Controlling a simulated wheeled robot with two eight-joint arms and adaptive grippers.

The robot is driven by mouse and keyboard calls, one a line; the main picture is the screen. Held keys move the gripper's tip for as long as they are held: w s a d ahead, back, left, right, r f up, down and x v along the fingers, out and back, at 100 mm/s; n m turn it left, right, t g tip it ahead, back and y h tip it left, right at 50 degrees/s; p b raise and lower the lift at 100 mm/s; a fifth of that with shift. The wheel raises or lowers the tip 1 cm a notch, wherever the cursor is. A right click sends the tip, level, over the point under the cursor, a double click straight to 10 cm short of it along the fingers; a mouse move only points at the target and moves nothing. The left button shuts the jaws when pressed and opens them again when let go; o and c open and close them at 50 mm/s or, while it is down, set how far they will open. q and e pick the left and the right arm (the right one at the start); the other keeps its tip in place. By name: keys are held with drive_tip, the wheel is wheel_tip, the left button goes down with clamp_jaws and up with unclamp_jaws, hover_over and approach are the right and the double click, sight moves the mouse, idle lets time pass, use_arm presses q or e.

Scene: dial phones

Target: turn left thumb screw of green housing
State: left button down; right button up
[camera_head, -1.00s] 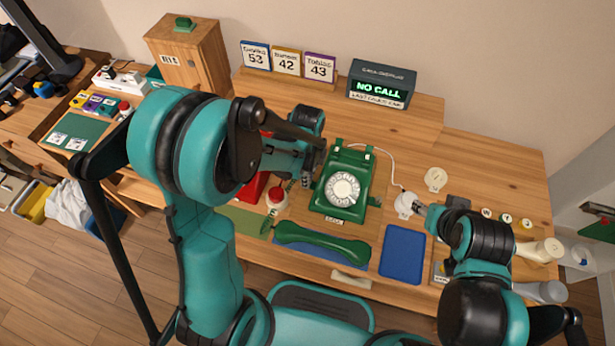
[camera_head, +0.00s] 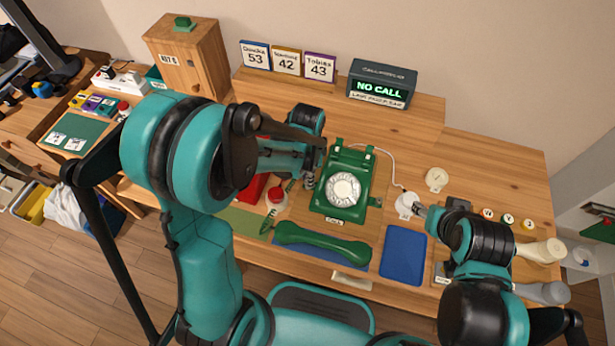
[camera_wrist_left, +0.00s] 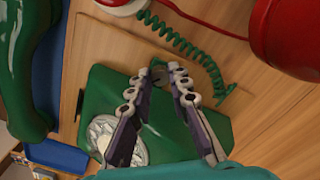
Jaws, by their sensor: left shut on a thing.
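The green phone housing (camera_head: 352,203) with its white dial (camera_head: 343,190) stands on the wooden desk. My left gripper (camera_head: 309,182) is at the housing's left side. In the left wrist view its fingers (camera_wrist_left: 160,74) straddle a small dark round part at the housing's side, which looks like the left thumb screw (camera_wrist_left: 158,73). The fingers are shut on it and mostly hide it. The green housing (camera_wrist_left: 115,85) fills the middle of that view. My right gripper (camera_head: 419,209) is at a white round fitting (camera_head: 404,205); its jaws are too small to read.
The green handset (camera_head: 322,244) lies in front of the housing. A blue mat (camera_head: 403,255) is to its right. A red phone (camera_head: 254,188) stands close on the left, and a coiled green cord (camera_wrist_left: 190,50) runs near my left fingers.

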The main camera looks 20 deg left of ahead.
idle(0.5)
use_arm(q)
drive_tip(key=c, duration=1.4)
unclamp_jaws()
drive_tip(key=shift+r, duration=4)
